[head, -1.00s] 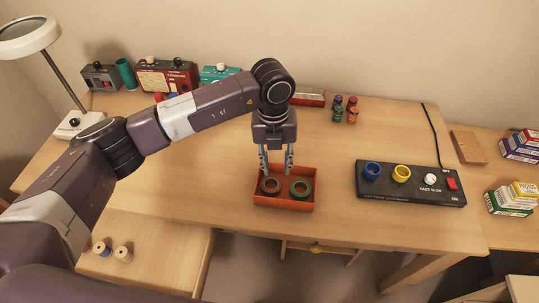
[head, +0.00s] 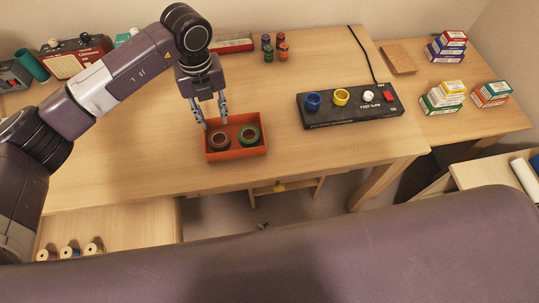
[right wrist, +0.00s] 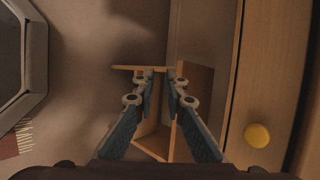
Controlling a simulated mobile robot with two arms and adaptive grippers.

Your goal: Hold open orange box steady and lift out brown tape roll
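The open orange box (head: 237,155) sits near the front edge of the desk in the head view. The brown tape roll (head: 219,141) lies in its left half and a green tape roll (head: 249,136) in its right half. My left gripper (head: 214,120) points down at the box's back side with its fingers apart and nothing between them. I cannot tell whether its tips touch the back wall. My right gripper (right wrist: 162,72) shows in the right wrist view, fingers apart and empty, over the floor beside the desk front. The box is outside that view.
A black control panel (head: 350,106) with blue and yellow rings stands right of the box. Small coloured jars (head: 274,48) stand behind it. Thread spools (head: 70,250) lie in a tray or drawer at lower left. A yellow knob (right wrist: 257,135) is on the desk front.

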